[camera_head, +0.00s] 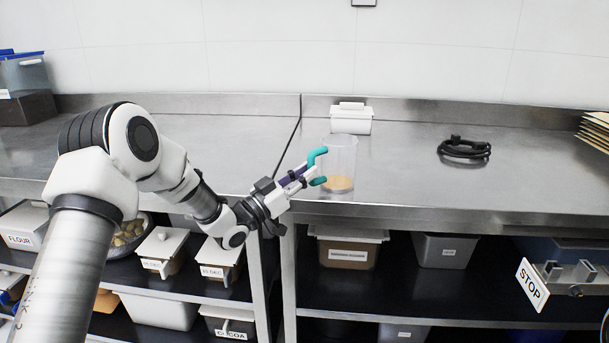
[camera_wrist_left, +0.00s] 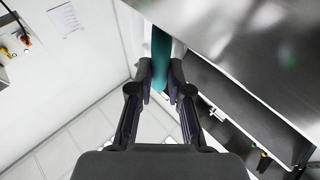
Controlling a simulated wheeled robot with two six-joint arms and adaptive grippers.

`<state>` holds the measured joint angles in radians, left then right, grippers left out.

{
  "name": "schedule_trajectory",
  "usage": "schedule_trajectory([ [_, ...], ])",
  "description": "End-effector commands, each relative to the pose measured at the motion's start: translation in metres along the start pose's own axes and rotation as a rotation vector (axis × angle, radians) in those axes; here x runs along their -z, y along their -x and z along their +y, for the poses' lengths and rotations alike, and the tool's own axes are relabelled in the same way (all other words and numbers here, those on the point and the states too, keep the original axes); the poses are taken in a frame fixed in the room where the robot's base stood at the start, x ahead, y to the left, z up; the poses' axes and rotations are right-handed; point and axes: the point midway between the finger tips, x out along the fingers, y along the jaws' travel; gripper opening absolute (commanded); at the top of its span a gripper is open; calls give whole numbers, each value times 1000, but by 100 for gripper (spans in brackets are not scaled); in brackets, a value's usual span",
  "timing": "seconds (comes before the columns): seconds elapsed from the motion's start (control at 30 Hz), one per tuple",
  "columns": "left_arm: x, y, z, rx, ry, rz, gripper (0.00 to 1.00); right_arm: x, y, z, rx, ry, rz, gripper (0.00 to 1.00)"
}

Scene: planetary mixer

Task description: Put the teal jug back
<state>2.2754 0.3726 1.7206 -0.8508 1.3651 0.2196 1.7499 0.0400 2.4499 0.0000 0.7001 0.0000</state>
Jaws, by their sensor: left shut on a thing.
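The teal jug is a clear vessel (camera_head: 343,158) with a teal handle (camera_head: 318,153) on its left side and some yellow-orange content at the bottom. It is upright at the front of the right steel counter; I cannot tell whether its base touches the top. My left gripper (camera_head: 312,175) reaches in from the left and is shut on the handle. In the left wrist view the teal handle (camera_wrist_left: 161,48) is between the fingers (camera_wrist_left: 160,83); the clear body is hard to make out there. My right gripper is not in view.
A white lidded box (camera_head: 351,120) stands behind the jug. A coiled black cable (camera_head: 464,150) lies further right, with free steel counter (camera_head: 410,165) between. Labelled bins (camera_head: 347,248) fill the shelves below. A STOP sign (camera_head: 532,285) is at the lower right.

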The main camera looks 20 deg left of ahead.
Motion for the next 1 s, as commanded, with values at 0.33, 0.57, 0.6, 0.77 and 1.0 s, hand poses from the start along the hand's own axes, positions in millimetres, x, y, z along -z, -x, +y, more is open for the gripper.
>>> schedule_trajectory([
  [0.33,-2,1,0,0,0,-1,43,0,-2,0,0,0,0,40],
  [0.57,-1,1,0,0,0,-1,43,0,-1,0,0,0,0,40],
  [0.6,1,0,0,0,0,-1,43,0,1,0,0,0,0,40],
  [0.77,0,21,-1,5,4,-2,43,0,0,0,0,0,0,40],
  [1.0,2,83,-2,7,6,1,43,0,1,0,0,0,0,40],
])
